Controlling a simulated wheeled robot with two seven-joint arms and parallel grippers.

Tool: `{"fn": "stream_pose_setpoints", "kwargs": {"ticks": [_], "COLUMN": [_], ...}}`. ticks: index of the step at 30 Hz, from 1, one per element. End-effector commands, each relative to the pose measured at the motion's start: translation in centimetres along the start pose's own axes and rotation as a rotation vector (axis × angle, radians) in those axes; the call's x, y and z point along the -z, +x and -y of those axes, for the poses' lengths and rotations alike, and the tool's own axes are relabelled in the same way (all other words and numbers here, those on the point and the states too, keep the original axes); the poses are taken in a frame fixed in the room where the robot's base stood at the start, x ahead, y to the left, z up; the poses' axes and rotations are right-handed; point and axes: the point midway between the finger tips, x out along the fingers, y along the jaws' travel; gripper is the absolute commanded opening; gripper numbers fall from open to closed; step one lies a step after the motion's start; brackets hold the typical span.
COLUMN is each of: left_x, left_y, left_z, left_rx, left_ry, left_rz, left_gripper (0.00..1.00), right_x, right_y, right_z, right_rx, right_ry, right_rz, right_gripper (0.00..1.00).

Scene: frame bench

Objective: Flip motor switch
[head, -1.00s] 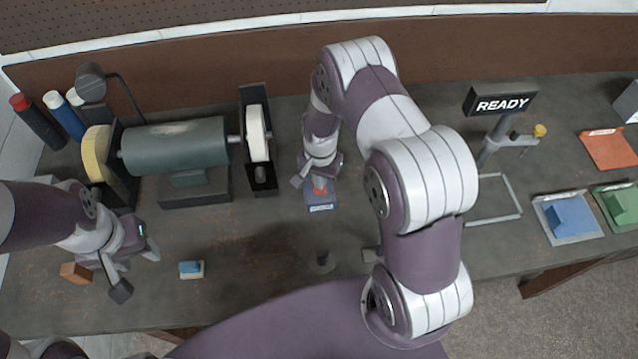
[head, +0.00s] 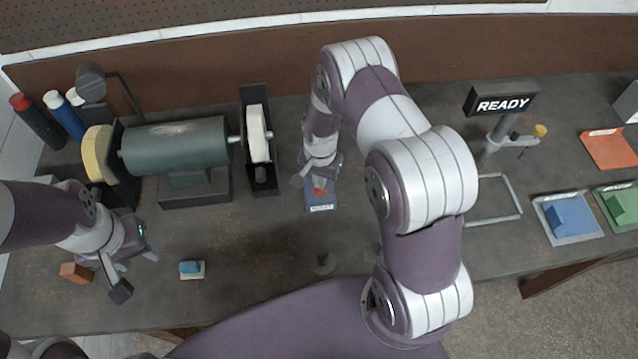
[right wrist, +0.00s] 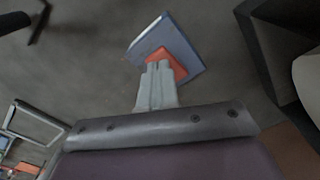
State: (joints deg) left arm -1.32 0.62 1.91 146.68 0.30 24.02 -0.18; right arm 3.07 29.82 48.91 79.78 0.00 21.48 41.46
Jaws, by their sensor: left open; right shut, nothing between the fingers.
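The motor switch (head: 321,208) is a small blue box with a red rocker (head: 320,191) on the bench, right of the grinder motor (head: 175,145). In the right wrist view its blue plate (right wrist: 152,40) and red rocker (right wrist: 178,66) lie just beyond my fingertips. My right gripper (head: 318,183) is shut and empty, with its fingertips (right wrist: 158,68) over the rocker, touching or very close. The fingers hide part of the rocker. My left gripper (head: 122,272) is open and empty above the bench at left.
A yellow wheel (head: 97,153) and a pale wheel (head: 257,133) flank the motor. A brown block (head: 76,272) and a small blue block (head: 191,269) lie near my left gripper. A READY sign (head: 502,104) stands at right, with blue (head: 568,218) and green (head: 620,207) trays near it.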

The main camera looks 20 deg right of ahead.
Motion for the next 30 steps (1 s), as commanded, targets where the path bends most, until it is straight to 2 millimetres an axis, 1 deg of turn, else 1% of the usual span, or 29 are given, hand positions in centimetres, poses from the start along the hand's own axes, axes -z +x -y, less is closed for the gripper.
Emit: {"fn": "stream_pose_setpoints", "kwargs": {"ticks": [8,30], "left_x": [0.0,-0.1], "left_y": [0.1,1.0], "left_z": [0.0,0.0], "left_rx": [0.0,0.0], "left_ry": [0.0,0.0], "left_rz": [0.0,0.0], "left_gripper": [0.46,0.46], "right_x": [0.0,0.0], "right_y": [0.1,1.3], "right_z": [0.0,0.0], "right_rx": [0.0,0.0], "right_ry": [0.0,0.0], "right_rz": [0.0,0.0], "right_gripper": [0.0,0.0]}}
